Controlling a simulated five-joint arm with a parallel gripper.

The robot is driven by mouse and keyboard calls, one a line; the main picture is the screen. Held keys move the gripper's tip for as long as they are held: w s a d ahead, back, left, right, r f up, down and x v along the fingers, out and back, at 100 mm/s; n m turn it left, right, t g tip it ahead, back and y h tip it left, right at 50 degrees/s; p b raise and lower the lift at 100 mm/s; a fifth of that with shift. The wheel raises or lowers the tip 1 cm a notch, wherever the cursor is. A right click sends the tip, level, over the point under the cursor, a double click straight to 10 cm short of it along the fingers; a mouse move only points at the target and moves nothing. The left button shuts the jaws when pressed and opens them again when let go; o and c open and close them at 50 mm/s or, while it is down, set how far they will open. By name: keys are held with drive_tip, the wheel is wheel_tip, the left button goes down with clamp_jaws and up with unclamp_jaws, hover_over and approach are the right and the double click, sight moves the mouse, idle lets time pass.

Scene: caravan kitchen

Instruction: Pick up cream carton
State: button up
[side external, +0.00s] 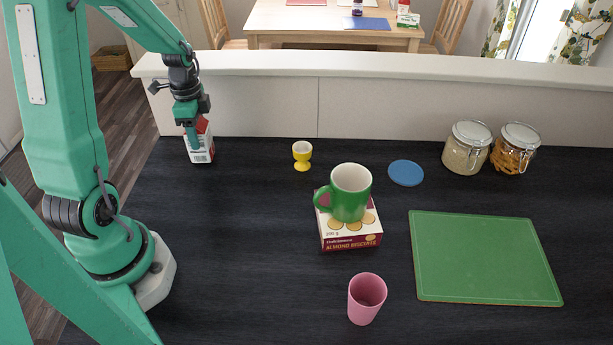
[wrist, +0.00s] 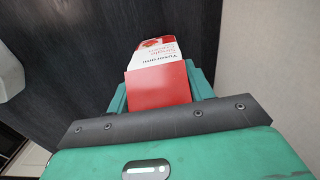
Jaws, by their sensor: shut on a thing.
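The cream carton (side external: 203,152) is a small white and red carton near the back left corner of the dark worktop. My gripper (side external: 193,139) comes down on it from above and is shut on it. In the wrist view the carton (wrist: 157,88) shows its red top and a white, lettered side between the green fingers of my gripper (wrist: 160,92). Its lower end appears at or very close to the worktop; I cannot tell whether it touches. The fingers hide part of its sides.
A yellow egg cup (side external: 302,157) stands right of the carton. Further right are a green mug (side external: 350,196) on a biscuit box (side external: 351,240), a pink cup (side external: 366,299), a blue coaster (side external: 406,173), two jars (side external: 467,150) and a green board (side external: 484,258). A low wall runs behind.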

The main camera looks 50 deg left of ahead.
drive_tip(key=shift+r, duration=0.55)
wheel_tip(320, 180, up, 2)
drive_tip(key=shift+r, duration=0.15)
drive_tip(key=d+r, duration=0.6)
drive_tip(key=d, duration=0.5)
drive_tip(key=shift+w+d+r, duration=0.35)
drive_tip(key=shift+w+r, duration=0.05)
drive_tip(key=shift+w, duration=0.05)
drive_tip(key=shift+d, duration=0.15)
